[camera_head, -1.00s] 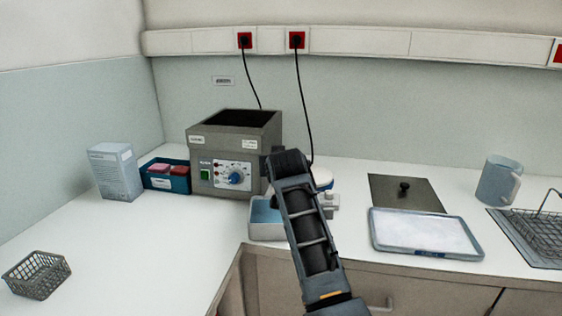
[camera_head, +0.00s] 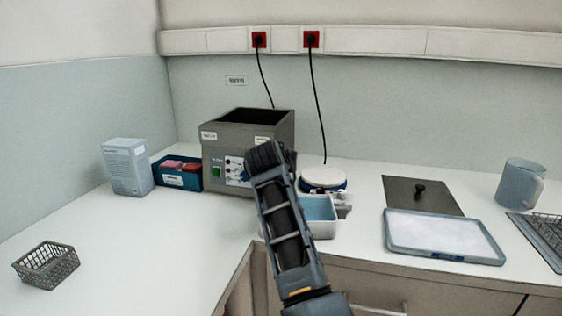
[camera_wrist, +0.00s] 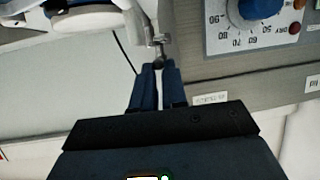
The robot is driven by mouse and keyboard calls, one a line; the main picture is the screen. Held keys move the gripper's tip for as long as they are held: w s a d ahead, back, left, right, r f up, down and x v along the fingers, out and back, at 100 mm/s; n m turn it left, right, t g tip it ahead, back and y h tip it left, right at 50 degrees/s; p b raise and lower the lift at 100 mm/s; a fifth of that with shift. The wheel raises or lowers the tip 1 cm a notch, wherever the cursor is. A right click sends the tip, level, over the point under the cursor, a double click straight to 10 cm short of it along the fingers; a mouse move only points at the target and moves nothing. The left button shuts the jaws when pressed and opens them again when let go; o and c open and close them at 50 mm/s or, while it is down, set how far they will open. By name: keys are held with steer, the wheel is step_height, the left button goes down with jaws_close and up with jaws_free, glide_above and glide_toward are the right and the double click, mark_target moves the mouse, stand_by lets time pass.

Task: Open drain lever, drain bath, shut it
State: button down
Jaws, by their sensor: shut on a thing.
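The bath (camera_head: 222,147) is a grey box with an open dark top and a control panel with a blue knob (camera_wrist: 258,8). In the wrist view, a small metal drain tap (camera_wrist: 158,42) sticks out beside the panel. My gripper (camera_wrist: 159,70) is shut on the dark end of the drain lever (camera_wrist: 158,62), below the tap's metal body. In the head view my arm covers the tap and the right part of the panel. A pale tray with a blue inside (camera_head: 320,208) stands on the counter, partly behind my arm. The water level inside the bath cannot be seen.
A round white-topped device (camera_head: 323,177) stands behind the pale tray. A carton (camera_head: 127,167), blue box (camera_head: 178,174) and wire basket (camera_head: 46,266) are left; the left counter is mostly clear.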

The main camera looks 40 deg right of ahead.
steer(key=c, duration=1.2)
jaws_free()
steer(key=shift+o, duration=0.2)
